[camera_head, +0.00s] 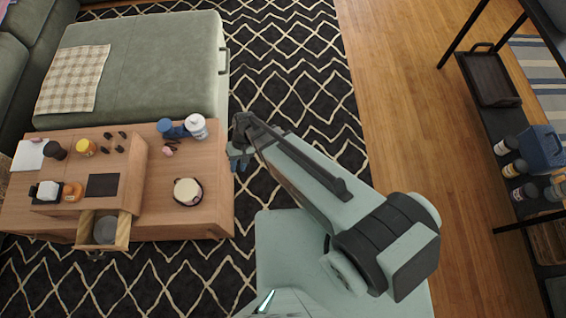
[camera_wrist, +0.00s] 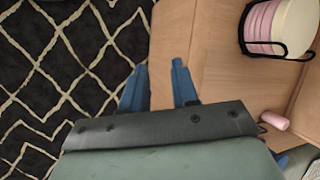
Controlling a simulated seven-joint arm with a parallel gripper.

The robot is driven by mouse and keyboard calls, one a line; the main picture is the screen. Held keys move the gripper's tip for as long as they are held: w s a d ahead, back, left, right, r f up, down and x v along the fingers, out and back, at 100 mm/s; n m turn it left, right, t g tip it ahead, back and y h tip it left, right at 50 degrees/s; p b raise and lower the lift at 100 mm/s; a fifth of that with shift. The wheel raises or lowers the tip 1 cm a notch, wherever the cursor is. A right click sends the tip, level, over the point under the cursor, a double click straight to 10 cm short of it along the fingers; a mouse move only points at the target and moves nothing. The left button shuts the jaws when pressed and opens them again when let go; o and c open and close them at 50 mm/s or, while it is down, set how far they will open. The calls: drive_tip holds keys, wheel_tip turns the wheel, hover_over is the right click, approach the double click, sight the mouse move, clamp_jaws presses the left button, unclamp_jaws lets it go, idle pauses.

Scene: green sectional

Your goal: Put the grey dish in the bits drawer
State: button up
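The grey dish (camera_head: 106,230) is a round, shallow grey shape lying inside the pulled-out wooden drawer (camera_head: 123,231) at the front of the low table. It appears to rest on the drawer's floor. The drawer is open toward the bottom of the head view. My gripper (camera_head: 237,160) is at the table's right edge, well to the right of the drawer. In the wrist view its two blue fingers (camera_wrist: 158,82) are apart with nothing between them. The dish and drawer are outside the wrist view.
The wooden table (camera_head: 210,160) carries a cream-topped round container (camera_head: 187,191), also in the wrist view (camera_wrist: 262,28), a white jar (camera_head: 196,126), a blue cup (camera_head: 165,126) and a pink item (camera_wrist: 275,120). A raised wooden unit (camera_head: 130,180) holds several small things. A green sectional (camera_head: 140,60) stands behind.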

drive_tip(key=s+d+f+m+h, duration=0.1)
drive_tip(key=s+d, duration=0.4)
drive_tip(key=d, duration=0.5)
drive_tip(key=s+d+f+m+g+h, duration=0.1)
drive_tip(key=s+d, duration=0.4)
drive_tip(key=d, duration=0.5)
drive_tip(key=s+d+f+m+g, duration=0.1)
drive_tip(key=s+d+f, duration=0.2)
drive_tip(key=s+d, duration=0.3)
drive_tip(key=d, duration=0.5)
drive_tip(key=shift+f+m+h, duration=0.2)
drive_tip(key=shift+m+h, duration=0.2)
